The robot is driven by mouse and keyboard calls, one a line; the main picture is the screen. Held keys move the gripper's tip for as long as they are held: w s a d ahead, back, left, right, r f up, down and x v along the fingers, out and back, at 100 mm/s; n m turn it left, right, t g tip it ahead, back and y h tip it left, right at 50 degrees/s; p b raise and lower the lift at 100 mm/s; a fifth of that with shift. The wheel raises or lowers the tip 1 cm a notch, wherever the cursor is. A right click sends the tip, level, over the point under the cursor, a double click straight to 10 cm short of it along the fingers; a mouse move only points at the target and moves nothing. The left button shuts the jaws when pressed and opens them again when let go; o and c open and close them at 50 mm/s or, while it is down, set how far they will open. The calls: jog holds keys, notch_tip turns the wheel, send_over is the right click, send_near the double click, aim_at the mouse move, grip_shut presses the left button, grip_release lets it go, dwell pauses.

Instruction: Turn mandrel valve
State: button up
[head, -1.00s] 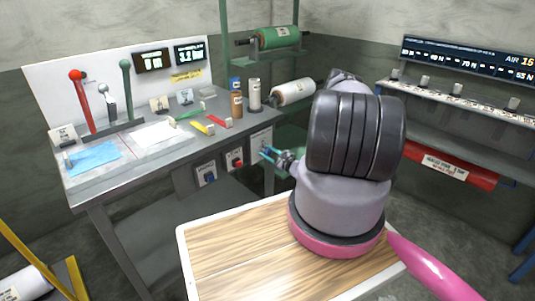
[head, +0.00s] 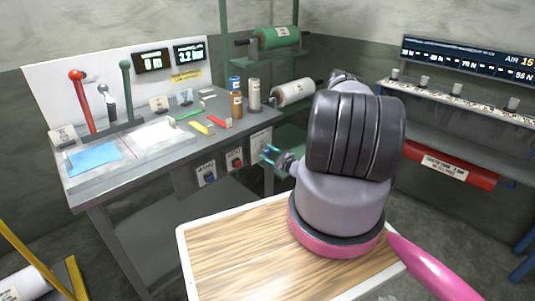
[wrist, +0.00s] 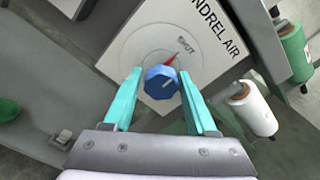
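The mandrel valve (wrist: 161,82) is a blue faceted knob in the wrist view, on a white plate (wrist: 205,35) lettered "...NDREL AIR". A red pointer beside the knob points up and right, close to the word "SHUT". My gripper (wrist: 160,76) has two teal fingers, open, one on each side of the knob. Whether either finger touches it I cannot tell. In the head view my gripper (head: 268,152) is at the pale plate (head: 260,141) on the bench front.
Red and green levers stand on the bench. A white roll (head: 294,92) lies at its right end.

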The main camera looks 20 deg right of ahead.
jog(key=shift+o, duration=0.6)
jog(key=v, duration=1)
jog(key=shift+s, duration=0.35)
jog(key=shift+d, duration=0.1)
